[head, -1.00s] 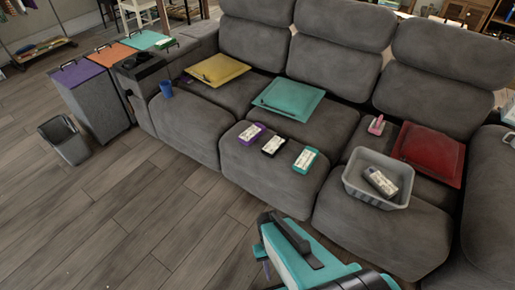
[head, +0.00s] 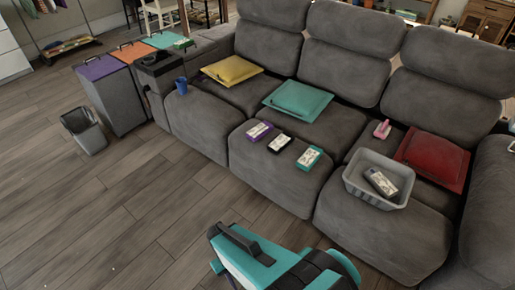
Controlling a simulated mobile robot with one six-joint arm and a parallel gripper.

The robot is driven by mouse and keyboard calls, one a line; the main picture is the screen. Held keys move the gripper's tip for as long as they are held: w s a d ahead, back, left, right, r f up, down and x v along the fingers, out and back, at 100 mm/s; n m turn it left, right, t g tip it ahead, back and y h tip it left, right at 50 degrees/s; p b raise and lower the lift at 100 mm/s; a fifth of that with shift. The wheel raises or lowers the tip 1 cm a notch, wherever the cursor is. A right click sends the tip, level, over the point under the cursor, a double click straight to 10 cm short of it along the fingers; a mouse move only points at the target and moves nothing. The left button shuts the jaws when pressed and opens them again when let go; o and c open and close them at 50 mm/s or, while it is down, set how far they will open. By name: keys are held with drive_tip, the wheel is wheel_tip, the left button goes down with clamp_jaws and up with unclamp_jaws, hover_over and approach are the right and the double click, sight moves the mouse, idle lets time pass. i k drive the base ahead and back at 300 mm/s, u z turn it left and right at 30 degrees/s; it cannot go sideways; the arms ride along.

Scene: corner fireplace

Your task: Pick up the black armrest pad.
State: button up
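A flat black pad-like piece (head: 160,62) lies on top of the sofa's left armrest, beside the lidded bins. It is small in this view, and its detail is hard to make out. My gripper (head: 228,246), teal and black, is at the bottom middle, in front of the sofa and far from the armrest. It is seen from above and behind, so its fingertips and the gap between them are not clear. Nothing visible is held in it.
A blue cup (head: 181,87) is near the armrest. A grey wastebin (head: 84,132) stands left. Wooden floor ahead-left is clear.

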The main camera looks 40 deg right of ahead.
sight(277, 146)
drive_tip(key=k, duration=0.2)
drive_tip(key=u, duration=1.55)
drive_tip(key=k, duration=1.4)
drive_tip(key=z, duration=0.85)
drive_tip(key=i, duration=1.4)
